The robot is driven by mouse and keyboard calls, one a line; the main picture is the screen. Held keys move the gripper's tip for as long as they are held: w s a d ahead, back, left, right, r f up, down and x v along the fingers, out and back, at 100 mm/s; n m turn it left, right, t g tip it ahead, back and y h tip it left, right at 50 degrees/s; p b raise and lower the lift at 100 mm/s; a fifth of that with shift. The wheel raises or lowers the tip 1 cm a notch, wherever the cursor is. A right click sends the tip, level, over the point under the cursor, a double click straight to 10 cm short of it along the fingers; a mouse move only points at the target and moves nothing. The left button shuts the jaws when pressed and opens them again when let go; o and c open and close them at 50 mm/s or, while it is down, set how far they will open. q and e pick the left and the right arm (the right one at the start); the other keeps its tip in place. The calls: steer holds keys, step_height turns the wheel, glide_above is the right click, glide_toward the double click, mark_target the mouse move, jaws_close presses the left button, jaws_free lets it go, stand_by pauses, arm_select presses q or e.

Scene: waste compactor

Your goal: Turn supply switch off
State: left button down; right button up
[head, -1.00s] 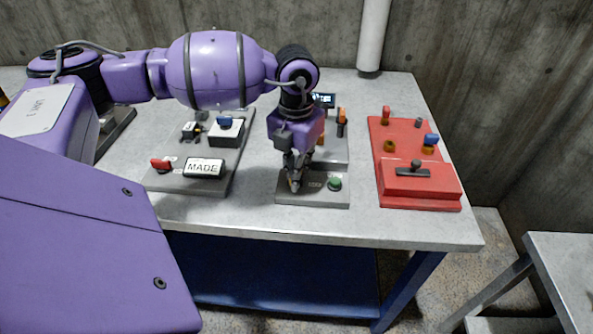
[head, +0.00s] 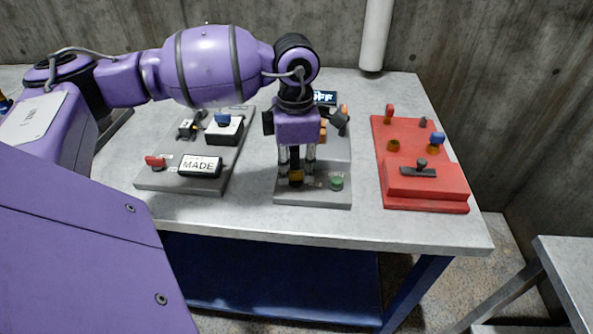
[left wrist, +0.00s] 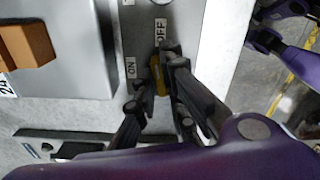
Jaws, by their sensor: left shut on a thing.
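The supply switch is a yellow-orange knob (head: 296,179) on the small grey panel (head: 312,198) at the front middle of the table. In the left wrist view the knob (left wrist: 158,74) shows between the fingers, near an ON label (left wrist: 131,67) and an OFF label (left wrist: 160,31). My left gripper (head: 297,172) points down and is shut on the knob; the fingers partly hide it. A small display (head: 325,98) behind the gripper appears to read OFF. My right gripper is not in view.
A green button (head: 336,183) sits just right of the gripper. A red control box (head: 425,185) stands to the right, and a grey panel with a MADE sign (head: 199,165) to the left. The table's front strip is clear.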

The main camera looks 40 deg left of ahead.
mark_target(295, 171)
arm_select(q)
steer(key=shift+m+b, duration=0.3)
steer(key=shift+m, duration=0.8)
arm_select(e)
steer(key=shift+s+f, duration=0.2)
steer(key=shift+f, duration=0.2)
arm_select(q)
steer(key=shift+m, duration=0.3)
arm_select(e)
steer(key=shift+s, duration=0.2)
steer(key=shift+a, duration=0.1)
arm_select(q)
steer(key=c, duration=1.8)
jaws_free()
steer(key=shift+r, duration=0.1)
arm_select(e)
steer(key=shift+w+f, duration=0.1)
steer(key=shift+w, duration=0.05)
arm_select(q)
step_height(295, 171, up, 12)
steer(key=shift+f, duration=0.1)
